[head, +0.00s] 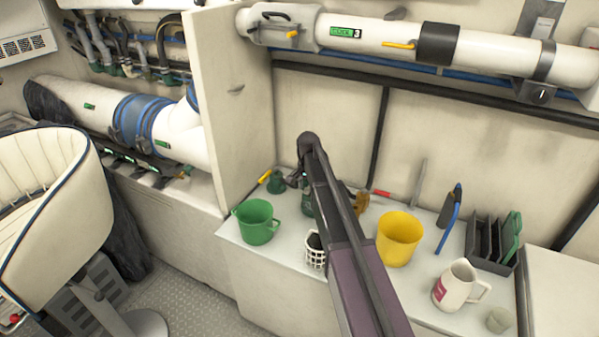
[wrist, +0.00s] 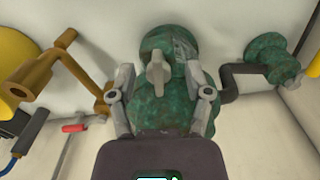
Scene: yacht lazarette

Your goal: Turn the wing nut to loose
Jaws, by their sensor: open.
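The grey wing nut (wrist: 157,73) shows in the middle of the wrist view, on the front of a mottled green fitting (wrist: 165,108). Its wing stands about upright in the picture. My gripper (wrist: 162,82) is open, with one finger on each side of the wing nut and a gap to it on both sides. How far the fingertips are from it in depth is hard to tell. In the head view the green fitting (head: 307,203) stands on the white counter, partly hidden by my arm. The wing nut cannot be made out there.
A bronze fitting (wrist: 60,75) is left of the fingers, and a second green fitting with a dark bent pipe (wrist: 240,80) is right.

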